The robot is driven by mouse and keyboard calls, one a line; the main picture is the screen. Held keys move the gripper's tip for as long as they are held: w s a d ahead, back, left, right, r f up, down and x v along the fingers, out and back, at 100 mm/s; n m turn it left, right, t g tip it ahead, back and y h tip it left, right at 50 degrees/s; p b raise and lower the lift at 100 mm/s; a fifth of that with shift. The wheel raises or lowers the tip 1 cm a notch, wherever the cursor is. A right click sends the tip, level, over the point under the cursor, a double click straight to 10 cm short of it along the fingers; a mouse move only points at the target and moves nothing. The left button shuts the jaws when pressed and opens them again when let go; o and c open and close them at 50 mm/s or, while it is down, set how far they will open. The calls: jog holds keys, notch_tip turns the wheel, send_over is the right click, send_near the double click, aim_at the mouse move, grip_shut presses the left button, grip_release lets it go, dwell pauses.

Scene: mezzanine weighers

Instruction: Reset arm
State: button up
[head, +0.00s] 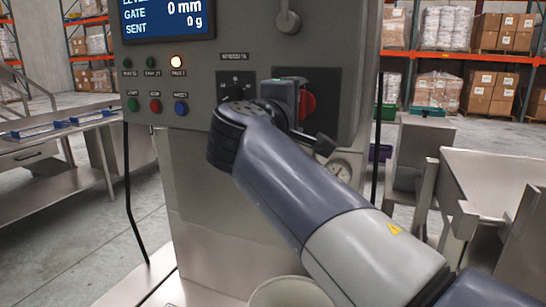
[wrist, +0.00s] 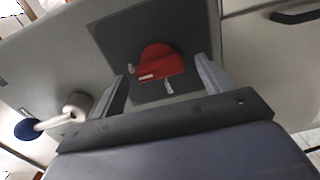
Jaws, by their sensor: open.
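My arm reaches up from the lower right to the grey control cabinet (head: 225,60) in the head view. My gripper (wrist: 161,70) is open in front of the cabinet, its two fingers spread apart in the wrist view. A red rotary knob (wrist: 155,62) on a dark square plate (wrist: 110,35) lies between the fingers in that view, with gaps on both sides. The red knob (head: 308,104) is partly hidden behind my wrist in the head view. Nothing is held in the fingers.
The cabinet has a display (head: 165,18) reading gate 0 mm and sent 0 g, a lit lamp (head: 176,62), and green, red and blue buttons (head: 181,108). Steel benches (head: 50,165) stand left; a steel hopper (head: 490,185) stands right.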

jog(key=shift+w+d, duration=0.15)
jog(key=shift+w, duration=0.2)
jog(key=v, duration=1.1)
jog(key=w+d+n+p, duration=0.4)
jog(key=w+n+p, duration=0.6)
jog(key=n+p, duration=0.7)
jog(key=p, duration=0.4)
jog(key=shift+n, duration=0.4)
jog(key=shift+w+d, duration=0.1)
jog(key=shift+d, duration=0.05)
dwell(0.7)
